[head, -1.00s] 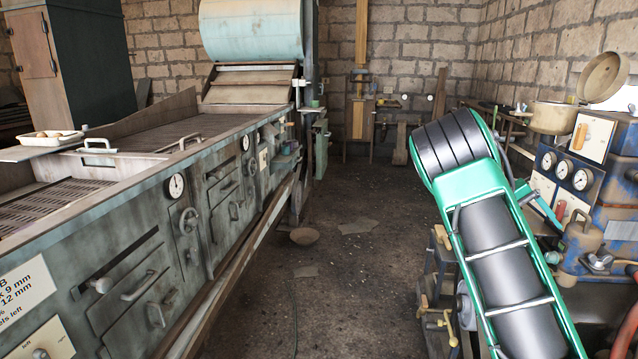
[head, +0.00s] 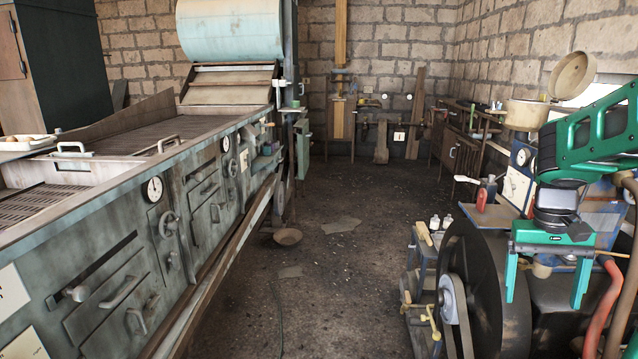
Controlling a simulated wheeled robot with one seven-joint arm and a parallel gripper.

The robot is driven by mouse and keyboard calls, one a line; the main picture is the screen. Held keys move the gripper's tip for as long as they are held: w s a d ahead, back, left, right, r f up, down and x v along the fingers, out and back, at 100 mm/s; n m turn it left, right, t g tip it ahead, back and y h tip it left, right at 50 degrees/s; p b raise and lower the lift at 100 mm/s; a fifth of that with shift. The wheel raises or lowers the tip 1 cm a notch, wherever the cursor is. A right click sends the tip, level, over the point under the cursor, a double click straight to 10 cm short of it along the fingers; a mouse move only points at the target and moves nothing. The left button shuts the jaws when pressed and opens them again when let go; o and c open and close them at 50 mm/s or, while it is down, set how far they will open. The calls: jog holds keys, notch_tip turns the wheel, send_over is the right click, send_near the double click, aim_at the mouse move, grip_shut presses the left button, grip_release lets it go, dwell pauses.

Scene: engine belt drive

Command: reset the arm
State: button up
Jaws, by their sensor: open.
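My gripper (head: 546,290) hangs at the right of the head view, below the green and black links of my arm. Its two green fingers point down and stand wide apart. I see nothing held between them. The gripper is in front of the engine side, to the right of the large dark flywheel (head: 497,272) in the picture. A thin rod crosses the picture near the fingers; I cannot tell whether they touch it.
A long grey-green machine (head: 130,260) with drawers and a gauge lines the left. The floor (head: 335,290) between it and the engine is mostly clear, with a small bowl (head: 288,236). A red hose (head: 600,310) rises at the lower right. A tan pot (head: 527,114) stands behind.

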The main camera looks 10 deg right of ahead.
jog(key=s+a+f+t+y, duration=0.1)
jog(key=s+a, duration=1)
jog(key=s, duration=0.3)
jog(key=shift+s+f, duration=0.2)
jog(key=shift+f, duration=0.2)
jog(key=shift+w+f, duration=0.25)
jog(key=shift+w, duration=0.4)
jog(key=shift+d, duration=0.1)
dwell(0.5)
